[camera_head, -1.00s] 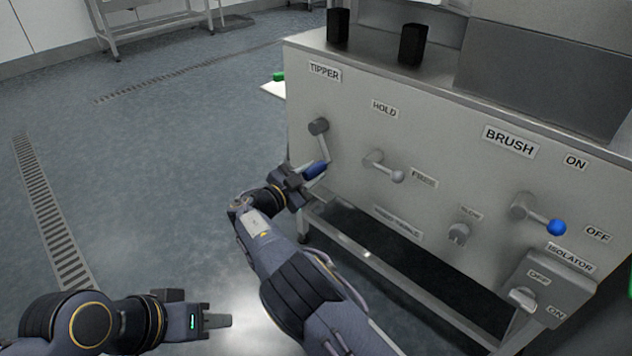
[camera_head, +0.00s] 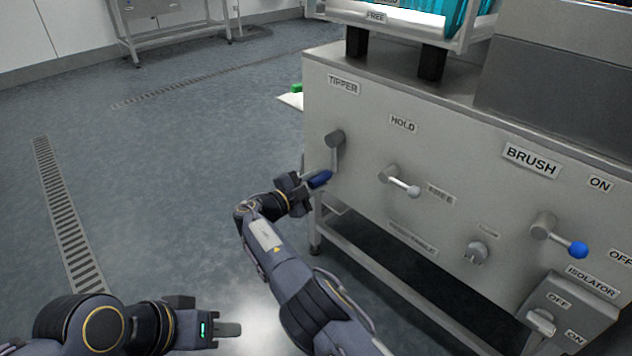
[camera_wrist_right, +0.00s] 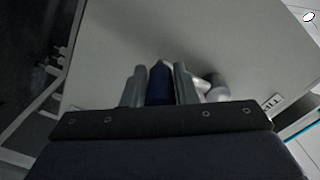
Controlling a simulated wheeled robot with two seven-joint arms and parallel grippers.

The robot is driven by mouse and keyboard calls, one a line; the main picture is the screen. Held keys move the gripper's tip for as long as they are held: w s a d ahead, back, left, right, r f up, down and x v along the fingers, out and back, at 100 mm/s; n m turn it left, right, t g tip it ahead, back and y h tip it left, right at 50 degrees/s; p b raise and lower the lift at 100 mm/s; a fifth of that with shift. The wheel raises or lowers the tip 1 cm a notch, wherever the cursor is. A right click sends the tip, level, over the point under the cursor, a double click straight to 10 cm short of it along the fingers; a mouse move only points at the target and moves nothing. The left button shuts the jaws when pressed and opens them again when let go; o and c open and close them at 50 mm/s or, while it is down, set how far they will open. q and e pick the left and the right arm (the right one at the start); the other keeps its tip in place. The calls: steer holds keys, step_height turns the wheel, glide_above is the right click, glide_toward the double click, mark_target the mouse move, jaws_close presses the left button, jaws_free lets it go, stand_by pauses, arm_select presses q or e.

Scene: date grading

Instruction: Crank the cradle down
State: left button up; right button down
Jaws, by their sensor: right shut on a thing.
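The tipper crank (camera_head: 335,148) is a grey arm on a round hub below the TIPPER label, with a dark blue handle (camera_head: 321,178) at its lower end. My right gripper (camera_head: 309,183) is shut on this blue handle; the right wrist view shows the handle (camera_wrist_right: 160,84) between its two fingers (camera_wrist_right: 158,88). The crank arm hangs downward from its hub. The cradle (camera_head: 400,22), a light frame with teal contents, shows in part at the top, above two dark posts. My left gripper (camera_head: 228,329) is at the lower left, empty; its finger gap is unclear.
The panel also carries a HOLD lever (camera_head: 402,184) with a pale knob, a BRUSH lever (camera_head: 560,238) with a blue knob, a small grey knob (camera_head: 476,252) and an isolator switch box (camera_head: 568,312). A steel table (camera_head: 170,22) stands at the back left. The floor at left is clear.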

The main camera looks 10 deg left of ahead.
steer(key=shift+r, duration=0.7)
steer(key=c, duration=1.2)
jaws_free()
steer(key=shift+o, duration=0.3)
steer(key=shift+f, duration=0.15)
steer(key=shift+f, duration=0.1)
steer(key=shift+s+a, duration=0.1)
steer(key=p+v, duration=0.2)
steer(key=v, duration=0.5)
steer(key=shift+s, duration=0.25)
steer(key=shift+a, duration=0.15)
